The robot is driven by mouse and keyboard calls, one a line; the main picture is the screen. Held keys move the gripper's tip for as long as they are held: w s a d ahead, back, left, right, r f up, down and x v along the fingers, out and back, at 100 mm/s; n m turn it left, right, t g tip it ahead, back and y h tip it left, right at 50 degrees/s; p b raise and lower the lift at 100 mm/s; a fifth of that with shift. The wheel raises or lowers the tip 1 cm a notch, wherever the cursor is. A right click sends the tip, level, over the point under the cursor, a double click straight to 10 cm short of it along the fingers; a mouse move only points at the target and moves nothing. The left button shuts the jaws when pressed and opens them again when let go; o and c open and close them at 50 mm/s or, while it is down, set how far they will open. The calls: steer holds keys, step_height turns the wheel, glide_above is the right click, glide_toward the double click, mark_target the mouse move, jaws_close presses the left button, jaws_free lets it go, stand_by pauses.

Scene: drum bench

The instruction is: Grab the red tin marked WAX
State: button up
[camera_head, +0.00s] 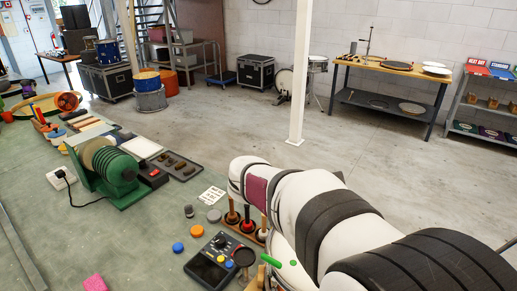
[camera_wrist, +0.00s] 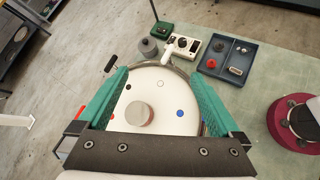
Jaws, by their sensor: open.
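No lettering reading WAX is legible in either view. In the wrist view my gripper (camera_wrist: 160,72) is open, with one green finger on each side. Below and between the fingers lies a round white drum head (camera_wrist: 172,97) with small coloured dots. A small round tin-like object (camera_wrist: 139,113) with a grey top and a dull reddish side stands on it, left of centre and close to the gripper's base. Nothing is visibly held. In the head view my arm covers most of the drum head, and the gripper and the tin-like object are not seen.
In the wrist view a dark tray (camera_wrist: 227,58) with small parts, a white device (camera_wrist: 184,45) and a grey round item (camera_wrist: 148,46) lie beyond the drum head. A dark red round object (camera_wrist: 297,122) stands at right. The green bench (camera_head: 130,225) has clear patches.

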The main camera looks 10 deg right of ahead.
steer(key=w+n+t+h, duration=0.1)
steer(key=w+n, duration=0.1)
steer(key=w, duration=0.1)
steer(key=w+f+n+h, duration=0.1)
steer(key=w+n, duration=0.1)
steer(key=w+f+n+t+h, duration=0.1)
steer(key=w+n, duration=0.2)
steer(key=shift+w+d+t, duration=0.3)
steer(key=shift+w, duration=0.05)
steer(key=f, duration=0.9)
steer(key=shift+s+f, duration=0.2)
steer(key=shift+f, duration=0.1)
steer(key=shift+w+d+f, duration=0.1)
steer(key=shift+d+f, duration=0.8)
steer(key=shift+d, duration=0.25)
steer(key=shift+d+f, duration=0.1)
steer(key=shift+d, duration=0.15)
steer(key=c, duration=1.5)
